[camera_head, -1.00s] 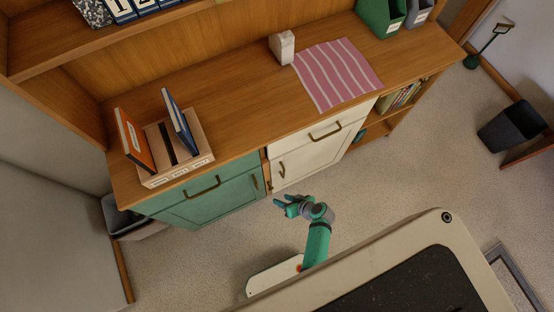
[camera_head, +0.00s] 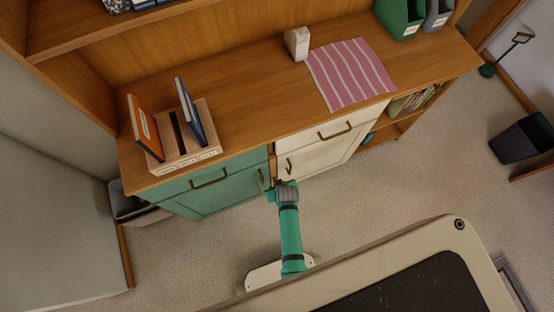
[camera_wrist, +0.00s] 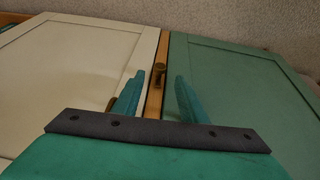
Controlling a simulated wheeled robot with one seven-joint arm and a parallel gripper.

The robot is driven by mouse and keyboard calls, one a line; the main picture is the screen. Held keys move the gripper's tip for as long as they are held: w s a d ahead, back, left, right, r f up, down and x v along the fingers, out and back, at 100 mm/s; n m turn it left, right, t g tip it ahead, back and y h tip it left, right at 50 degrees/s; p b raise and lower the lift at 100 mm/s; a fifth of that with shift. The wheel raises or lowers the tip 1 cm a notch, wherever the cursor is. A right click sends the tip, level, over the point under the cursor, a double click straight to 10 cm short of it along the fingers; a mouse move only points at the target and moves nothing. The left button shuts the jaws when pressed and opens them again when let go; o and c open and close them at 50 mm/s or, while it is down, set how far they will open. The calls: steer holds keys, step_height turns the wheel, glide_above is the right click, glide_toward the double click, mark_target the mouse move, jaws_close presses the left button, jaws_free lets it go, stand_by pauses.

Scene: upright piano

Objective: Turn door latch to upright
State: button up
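A small brass-coloured latch (camera_wrist: 159,72) sits on the wooden strip between the white and green doors in the wrist view. Its exact tilt is hard to tell. My gripper (camera_wrist: 157,88) is open, one teal finger on each side of the strip, with the latch beyond and between the fingertips. I see no contact. In the head view my gripper (camera_head: 272,187) is close to the cabinet front at the gap between the doors, and the latch is too small to make out there. The green door (camera_head: 225,193) is on the left and the white door (camera_head: 318,157) on the right; both look shut.
Brass handles stand out on the green drawer (camera_head: 209,178) and the white drawer (camera_head: 335,133). The wooden counter (camera_head: 240,110) above holds a book rack, a striped cloth (camera_head: 350,73) and a small white box (camera_head: 297,43). The floor in front is clear.

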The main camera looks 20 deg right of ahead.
steer(key=x, duration=0.6)
steer(key=shift+f, duration=0.1)
jaws_close()
